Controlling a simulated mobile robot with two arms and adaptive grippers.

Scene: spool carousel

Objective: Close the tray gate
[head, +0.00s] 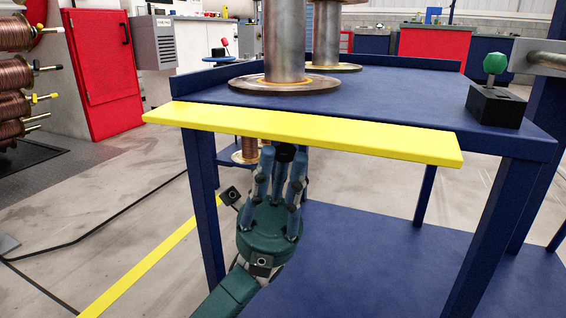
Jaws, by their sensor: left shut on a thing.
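The tray gate, a long yellow bar (330,131), runs along the front edge of the blue table (400,88). Its right end stands out a little in front of the table edge. Two metal spools stand behind it, the nearer one (284,84) on a round flange. My left gripper (284,152) is below the middle of the yellow bar, pointing up and away. Its fingers are shut on a small dark piece under the bar, which looks like the gate's handle; the bar hides its upper part. My right gripper is not in view.
A black box with a green knob (495,64) sits at the table's right front corner. Copper spools (14,75) hang at the far left. Open floor lies to the left.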

